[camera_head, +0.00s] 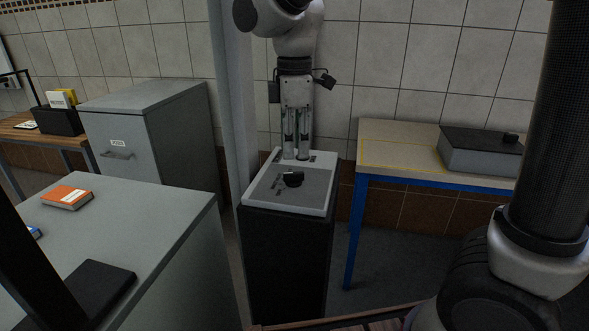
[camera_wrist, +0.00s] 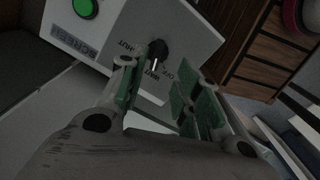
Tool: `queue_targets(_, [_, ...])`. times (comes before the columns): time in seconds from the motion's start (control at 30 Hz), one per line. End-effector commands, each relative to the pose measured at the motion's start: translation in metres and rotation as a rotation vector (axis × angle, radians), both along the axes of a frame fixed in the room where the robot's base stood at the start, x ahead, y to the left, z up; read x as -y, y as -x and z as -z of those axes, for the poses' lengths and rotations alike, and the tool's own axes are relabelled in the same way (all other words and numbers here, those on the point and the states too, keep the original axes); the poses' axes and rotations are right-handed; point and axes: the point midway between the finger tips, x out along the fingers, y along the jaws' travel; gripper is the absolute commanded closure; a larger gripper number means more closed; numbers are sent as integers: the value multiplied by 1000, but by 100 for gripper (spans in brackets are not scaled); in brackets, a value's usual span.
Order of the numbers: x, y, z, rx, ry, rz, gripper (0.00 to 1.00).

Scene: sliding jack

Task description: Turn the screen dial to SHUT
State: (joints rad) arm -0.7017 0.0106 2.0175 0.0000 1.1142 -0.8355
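The screen dial (camera_head: 293,179) is a black knob on the sloping grey panel (camera_head: 262,188) of a dark pedestal. In the wrist view the dial (camera_wrist: 158,52) lies just beyond my fingertips, between them in the picture. A pale line on the knob runs down toward a label at its lower edge. Several small labels surround it; one seems to read SHUT, to the knob's left, but the lettering is tilted and blurred. My gripper (camera_head: 296,156) points down behind the dial in the head view. In the wrist view my gripper (camera_wrist: 157,82) is open and empty, apart from the knob.
A grey cabinet (camera_head: 155,135) and a grey-topped counter (camera_head: 150,225) stand to the left. A blue-framed table (camera_head: 400,150) with a dark-lidded box (camera_head: 480,152) stands to the right.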

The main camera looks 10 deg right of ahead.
Motion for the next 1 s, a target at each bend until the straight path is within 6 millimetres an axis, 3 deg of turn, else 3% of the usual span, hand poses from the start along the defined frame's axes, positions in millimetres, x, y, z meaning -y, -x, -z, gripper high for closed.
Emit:
queue_targets(0.2, [2, 1, 37, -3, 2, 3, 67])
queue_targets(0.4, [2, 1, 62, -2, 1, 5, 67])
queue_targets(0.73, [2, 0, 67, 1, -1, 6, 67])
queue_targets(0.9, [2, 0, 67, 1, -1, 6, 96])
queue_targets(1.0, [2, 0, 67, 1, -1, 6, 100])
